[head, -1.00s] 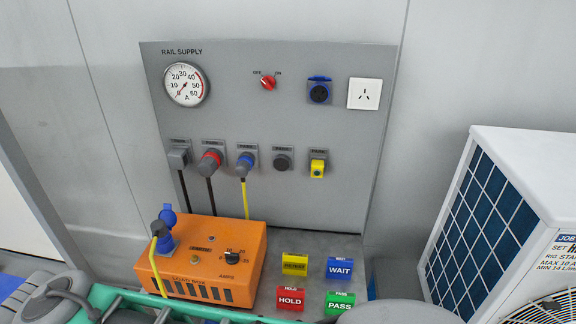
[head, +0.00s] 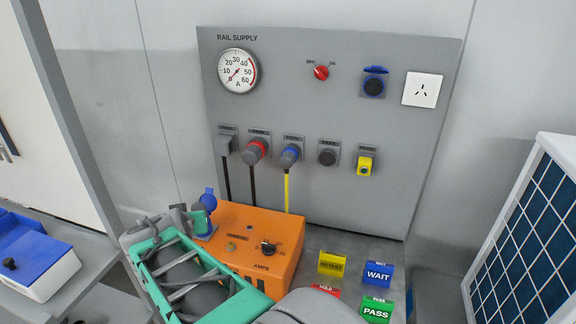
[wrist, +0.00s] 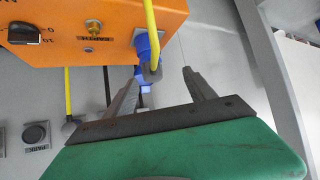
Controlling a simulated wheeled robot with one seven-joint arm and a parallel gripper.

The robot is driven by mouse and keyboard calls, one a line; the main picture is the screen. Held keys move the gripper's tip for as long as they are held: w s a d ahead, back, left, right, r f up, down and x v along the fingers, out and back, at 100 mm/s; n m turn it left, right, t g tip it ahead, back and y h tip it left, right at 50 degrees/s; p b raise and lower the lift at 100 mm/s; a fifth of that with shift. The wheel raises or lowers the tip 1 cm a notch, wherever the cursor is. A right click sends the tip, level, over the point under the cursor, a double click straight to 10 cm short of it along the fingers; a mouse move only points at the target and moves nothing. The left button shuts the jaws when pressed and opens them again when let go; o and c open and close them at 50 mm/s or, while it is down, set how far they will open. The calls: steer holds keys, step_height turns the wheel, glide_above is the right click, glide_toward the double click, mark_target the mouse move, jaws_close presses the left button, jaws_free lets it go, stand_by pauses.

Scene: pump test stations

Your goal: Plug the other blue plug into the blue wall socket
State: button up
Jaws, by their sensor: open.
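The blue wall socket (head: 374,86) is on the upper right of the grey panel, its lid raised. One blue plug (head: 290,156) with a yellow cable sits in the panel's lower row. The other blue plug (wrist: 150,66), also with a yellow cable (wrist: 151,20), is at the orange load box (head: 262,225). In the head view my arm mostly hides this plug; a blue lid (head: 210,197) shows there. My gripper (wrist: 162,76) is open, its fingertips on either side of this plug in the wrist view. I cannot tell whether they touch it.
A red-ringed plug (head: 256,150) and a grey plug (head: 226,145) hang beside the blue one. A red switch (head: 321,73) and white outlet (head: 422,89) flank the wall socket. Sign blocks (head: 378,274) stand right of the box. A white unit (head: 535,230) is at right.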

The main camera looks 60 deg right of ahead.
steer(key=s+d+m+g+h+b, duration=0.1)
steer(key=s+d+m+h+b, duration=0.25)
steer(key=d, duration=0.75)
steer(key=m+g+h, duration=0.3)
steer(key=h, duration=0.3)
glide_toward(285, 164)
steer(key=d, duration=0.3)
steer(key=shift+w+d, duration=0.25)
steer(key=shift+d, duration=0.15)
steer(key=shift+d, duration=0.1)
steer(key=shift+d+r+p, duration=0.1)
steer(key=shift+d+p, duration=0.2)
steer(key=shift+p, duration=0.05)
steer(key=d, duration=0.4)
steer(key=w+d, duration=0.1)
steer(key=d, duration=0.2)
steer(key=shift+w+p, duration=0.1)
steer(key=shift+p, duration=0.3)
steer(key=shift+w+d, duration=0.1)
steer(key=shift+d, duration=0.45)
steer(key=shift+b, duration=1)
